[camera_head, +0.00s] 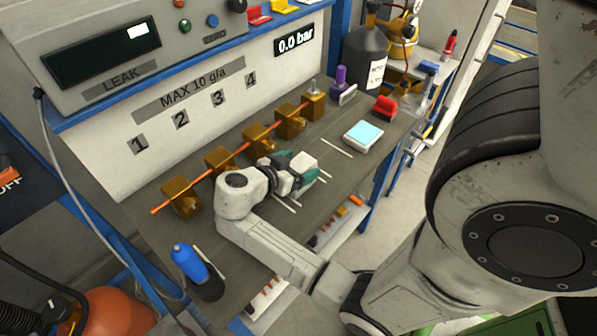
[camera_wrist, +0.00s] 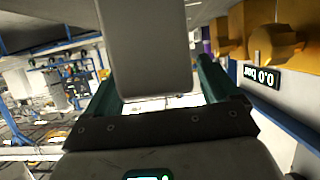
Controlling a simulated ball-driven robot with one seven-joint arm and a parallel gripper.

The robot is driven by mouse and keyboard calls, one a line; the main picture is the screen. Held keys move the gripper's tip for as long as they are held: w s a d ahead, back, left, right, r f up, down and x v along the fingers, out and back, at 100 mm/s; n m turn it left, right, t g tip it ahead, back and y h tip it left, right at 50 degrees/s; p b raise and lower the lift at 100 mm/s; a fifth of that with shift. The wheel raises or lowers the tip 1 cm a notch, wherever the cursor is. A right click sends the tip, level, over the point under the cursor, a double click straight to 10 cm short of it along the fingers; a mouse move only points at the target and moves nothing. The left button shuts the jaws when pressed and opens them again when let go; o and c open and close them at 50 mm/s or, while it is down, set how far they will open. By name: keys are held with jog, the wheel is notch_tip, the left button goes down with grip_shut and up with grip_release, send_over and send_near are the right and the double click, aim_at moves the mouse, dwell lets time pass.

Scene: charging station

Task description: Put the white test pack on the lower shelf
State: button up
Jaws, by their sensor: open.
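The white test pack (camera_wrist: 145,45) appears as a pale block with rounded edges between the two green fingers of my gripper (camera_wrist: 160,95) in the wrist view. The fingers are open, one on each side of it; whether either touches it is unclear. In the head view my gripper (camera_head: 305,172) is over the grey bench top, in front of the row of brass fittings. A pale block, likely the pack (camera_head: 303,161), shows at its fingers, partly hidden by the gripper. The lower shelf (camera_head: 338,222) shows beneath the bench's front edge, partly hidden by my arm.
Brass fittings (camera_head: 257,138) on an orange line run along the bench. A device with a light blue top (camera_head: 363,135), a red block (camera_head: 385,107) and a purple-topped item (camera_head: 341,78) stand to the right. A blue bottle (camera_head: 188,262) stands at the front left. Small orange items lie on the shelf.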

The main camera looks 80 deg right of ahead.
jog(key=shift+s+d+f, duration=0.1)
jog(key=shift+d, duration=0.05)
jog(key=shift+c, duration=0.4)
jog(key=c, duration=1.4)
jog(key=shift+c, duration=0.6)
